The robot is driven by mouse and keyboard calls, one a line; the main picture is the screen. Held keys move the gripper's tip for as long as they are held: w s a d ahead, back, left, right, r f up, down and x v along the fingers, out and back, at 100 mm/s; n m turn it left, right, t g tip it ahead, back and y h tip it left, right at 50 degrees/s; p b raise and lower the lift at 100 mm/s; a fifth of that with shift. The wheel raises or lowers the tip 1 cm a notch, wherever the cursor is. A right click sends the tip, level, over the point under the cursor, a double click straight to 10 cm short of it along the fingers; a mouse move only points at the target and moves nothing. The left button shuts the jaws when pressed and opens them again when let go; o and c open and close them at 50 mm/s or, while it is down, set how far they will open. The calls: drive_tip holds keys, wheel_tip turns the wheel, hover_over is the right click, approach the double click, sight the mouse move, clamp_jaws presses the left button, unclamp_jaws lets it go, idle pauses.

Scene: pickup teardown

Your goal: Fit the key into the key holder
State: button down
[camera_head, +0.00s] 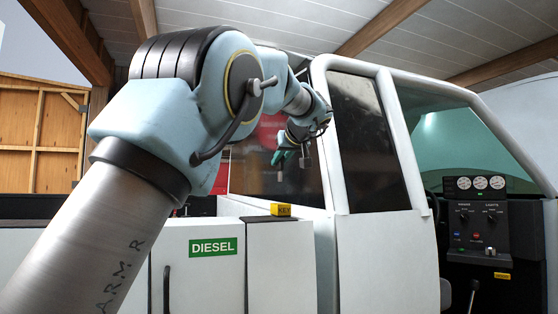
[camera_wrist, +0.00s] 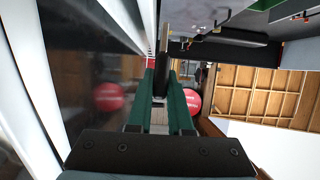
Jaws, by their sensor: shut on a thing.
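My gripper (camera_head: 281,160) is in the head view beside the cab's rear side, above the white body panels. In the wrist view its two green fingers (camera_wrist: 161,85) are closed around a slim dark piece (camera_wrist: 162,68), likely the key. Only its narrow edge shows, so its shape cannot be told. A small yellow block marked KEY (camera_head: 281,210) sits on the ledge below my gripper, apart from it; it may be the key holder. A yellow label (camera_head: 502,276) is low on the dashboard panel, too small to read.
The white cab pillar (camera_head: 325,130) and dark side window (camera_head: 367,140) stand right of my gripper. The control panel (camera_head: 480,225) is farther right inside the open cab. A DIESEL-marked door (camera_head: 213,262) is below. Red round signs (camera_wrist: 109,97) show in the wrist view.

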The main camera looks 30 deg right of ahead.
drive_tip(key=shift+f+b, duration=2)
drive_tip(key=shift+f, duration=1.75)
drive_tip(key=shift+f+b, duration=0.65)
drive_tip(key=shift+b, duration=0.25)
drive_tip(key=c, duration=0.8)
unclamp_jaws()
drive_tip(key=shift+o, duration=0.2)
drive_tip(key=b+v, duration=0.4)
drive_tip(key=v, duration=0.6)
drive_tip(key=shift+s, duration=0.4)
